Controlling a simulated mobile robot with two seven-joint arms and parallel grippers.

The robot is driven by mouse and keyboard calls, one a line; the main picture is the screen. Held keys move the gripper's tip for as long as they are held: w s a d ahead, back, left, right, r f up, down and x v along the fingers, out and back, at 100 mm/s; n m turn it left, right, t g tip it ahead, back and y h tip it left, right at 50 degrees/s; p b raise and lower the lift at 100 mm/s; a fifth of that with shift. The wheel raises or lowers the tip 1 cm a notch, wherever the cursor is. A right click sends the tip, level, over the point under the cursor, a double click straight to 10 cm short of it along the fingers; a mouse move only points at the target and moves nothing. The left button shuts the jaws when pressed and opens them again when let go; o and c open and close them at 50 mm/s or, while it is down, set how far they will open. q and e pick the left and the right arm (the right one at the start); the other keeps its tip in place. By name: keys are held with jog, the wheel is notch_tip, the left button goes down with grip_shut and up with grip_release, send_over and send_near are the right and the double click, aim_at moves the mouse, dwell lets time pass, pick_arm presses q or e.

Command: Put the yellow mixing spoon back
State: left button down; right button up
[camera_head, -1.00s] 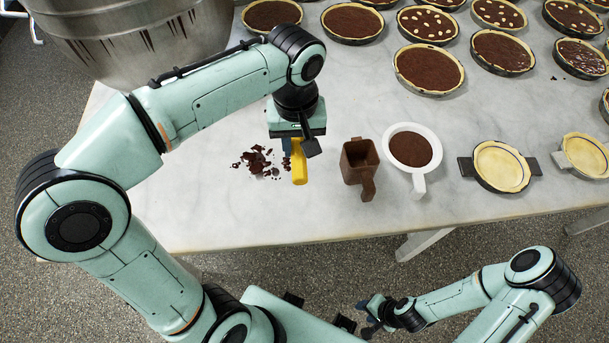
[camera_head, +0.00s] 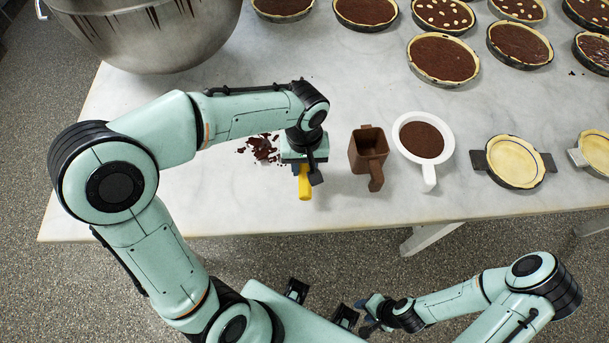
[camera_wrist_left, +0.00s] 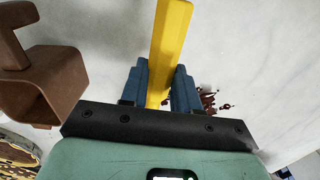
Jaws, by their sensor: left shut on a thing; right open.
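My left gripper (camera_head: 305,166) is shut on the yellow mixing spoon (camera_head: 305,186), whose yellow handle sticks out toward the table's front edge. In the left wrist view the yellow handle (camera_wrist_left: 171,40) stands between the two blue fingers of the left gripper (camera_wrist_left: 160,88). The other end of the spoon is hidden under the gripper. I cannot tell whether the spoon touches the table. My right gripper (camera_head: 375,314) is open and empty, low in front of the table.
A brown square pitcher (camera_head: 368,150) stands right of the left gripper, beside a white cup (camera_head: 428,160) of dark filling. Chocolate pieces (camera_head: 262,148) lie to the left.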

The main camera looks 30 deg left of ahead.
pick_arm(q)
jog(key=shift+f, duration=2.6)
jog(key=shift+f+b, duration=0.2)
jog(key=shift+b, duration=0.2)
jog(key=c, duration=0.8)
grip_release()
jog(key=shift+r, duration=0.2)
jog(key=r, duration=0.6)
jog(key=r+p, duration=0.1)
jog(key=r, duration=0.5)
jog(key=shift+s+d+r, duration=0.1)
jog(key=shift+d+r, duration=0.05)
jog(key=shift+d, duration=0.05)
jog(key=shift+s+r, duration=0.1)
jog(key=shift+r, duration=0.25)
